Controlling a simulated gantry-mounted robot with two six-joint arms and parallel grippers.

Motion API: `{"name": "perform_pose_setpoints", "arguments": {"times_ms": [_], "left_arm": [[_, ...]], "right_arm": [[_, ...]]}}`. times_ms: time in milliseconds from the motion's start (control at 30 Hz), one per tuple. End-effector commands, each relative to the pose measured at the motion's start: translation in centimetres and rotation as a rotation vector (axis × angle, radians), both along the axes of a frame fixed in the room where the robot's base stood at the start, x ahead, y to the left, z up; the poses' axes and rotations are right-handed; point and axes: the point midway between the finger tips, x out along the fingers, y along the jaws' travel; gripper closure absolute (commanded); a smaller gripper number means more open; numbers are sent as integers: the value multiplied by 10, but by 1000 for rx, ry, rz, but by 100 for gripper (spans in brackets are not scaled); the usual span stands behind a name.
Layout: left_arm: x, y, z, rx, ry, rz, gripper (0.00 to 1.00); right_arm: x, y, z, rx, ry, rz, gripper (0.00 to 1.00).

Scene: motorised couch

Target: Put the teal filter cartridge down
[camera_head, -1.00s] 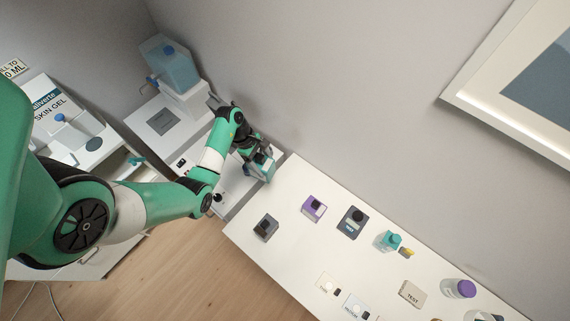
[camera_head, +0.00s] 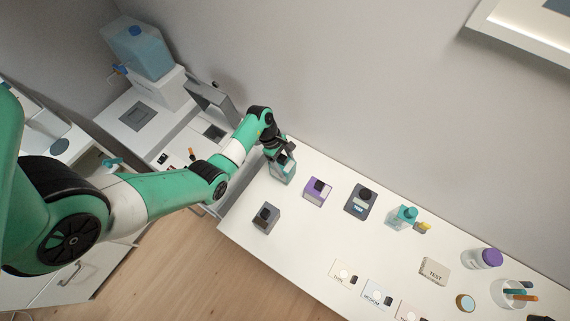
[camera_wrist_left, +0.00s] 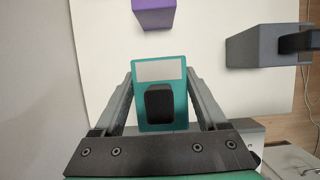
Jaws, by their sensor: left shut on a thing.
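The teal filter cartridge (camera_head: 287,174), with a pale label and a black grip block, is held in my left gripper (camera_head: 280,155) at the far left end of the white table. In the left wrist view, the cartridge (camera_wrist_left: 177,73) sits between the two grey fingers (camera_wrist_left: 160,95), which are shut on it. The white table surface is behind it. Whether its lower end touches the table cannot be told. My right gripper is not in view.
A purple cartridge (camera_head: 317,192) stands just right of the teal one, and a grey one (camera_head: 265,218) stands nearer the front edge. A dark device (camera_head: 360,201) and a teal-capped bottle (camera_head: 402,217) stand farther right. The grey lid (camera_head: 208,101) at the left is raised.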

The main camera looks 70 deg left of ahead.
Motion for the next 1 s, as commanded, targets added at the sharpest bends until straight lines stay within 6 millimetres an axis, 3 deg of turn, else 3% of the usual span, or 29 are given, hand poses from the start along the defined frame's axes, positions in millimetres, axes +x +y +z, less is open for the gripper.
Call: {"name": "perform_pose_setpoints", "arguments": {"times_ms": [67,300,667,700,833,1000], "left_arm": [[1,0,-1,1,-2,0,100],[0,0,-37,1,-1,0,100],[0,0,-40,1,-2,0,100],[0,0,-41,1,-1,0,24],[0,0,-40,1,-1,0,0],[0,0,-40,1,-1,0,0]], "right_arm": [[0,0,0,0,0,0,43],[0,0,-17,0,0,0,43],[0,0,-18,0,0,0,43],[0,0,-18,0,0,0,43],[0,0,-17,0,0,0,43],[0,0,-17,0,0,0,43]]}}
